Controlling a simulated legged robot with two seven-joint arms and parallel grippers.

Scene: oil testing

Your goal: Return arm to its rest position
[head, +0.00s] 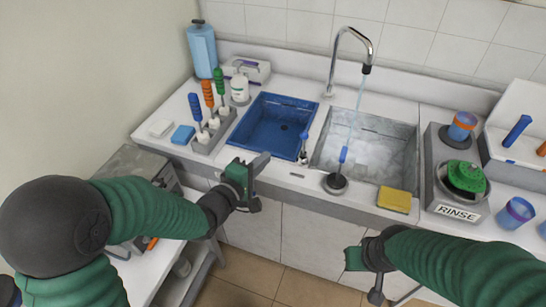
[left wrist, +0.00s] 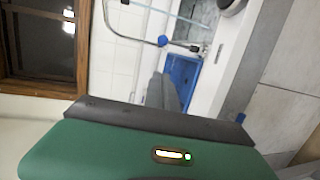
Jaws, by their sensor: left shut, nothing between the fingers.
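My left arm comes in from the left in the head view. My left gripper (head: 258,165) is shut and empty, in the air in front of the counter's front edge near the blue basin. In the left wrist view its green body fills the bottom and a grey finger (left wrist: 165,88) sticks up, with nothing held. My right arm comes in from the lower right. My right gripper (head: 362,262) hangs low in front of the cabinets and is seen from behind. Its fingertips cannot be made out clearly.
A blue basin (head: 238,132) and a steel sink (head: 403,140) with running water are set in the counter. A yellow sponge (head: 394,199) lies at the sink's front edge. A rack (head: 213,138) of colored-handled tools stands left. A RINSE unit (head: 456,209) stands right. The floor is open below.

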